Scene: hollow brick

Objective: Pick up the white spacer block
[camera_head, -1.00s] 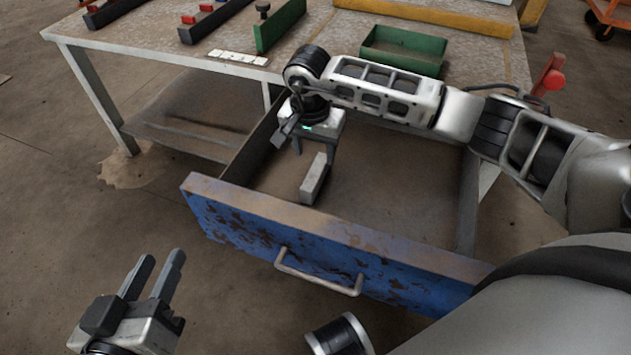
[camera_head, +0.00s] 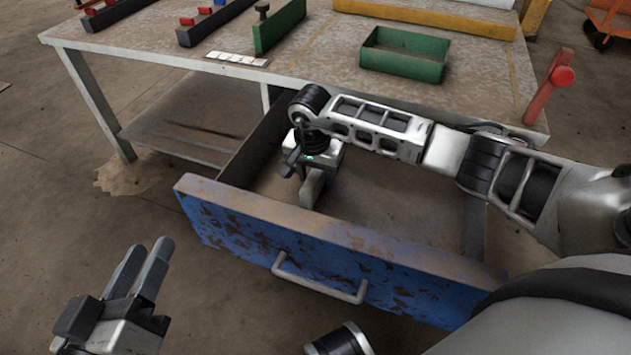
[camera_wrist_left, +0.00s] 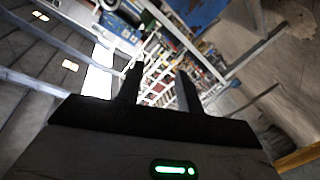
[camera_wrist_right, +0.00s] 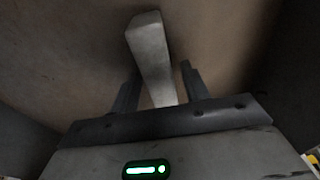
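The white spacer block (camera_head: 313,186) lies in the open blue-fronted drawer (camera_head: 330,243), partly hidden by my right gripper (camera_head: 306,172) in the head view. In the right wrist view the pale, long block (camera_wrist_right: 149,50) runs up between the two fingers of my right gripper (camera_wrist_right: 160,82). Gaps show on both sides, wider on the right, so the gripper is open around the block's near end. My left gripper (camera_head: 148,252) is open and empty, outside the drawer at lower left; its spread fingers also show in the left wrist view (camera_wrist_left: 158,82).
The drawer's walls and rusty front surround my right gripper closely. Floor at left is clear.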

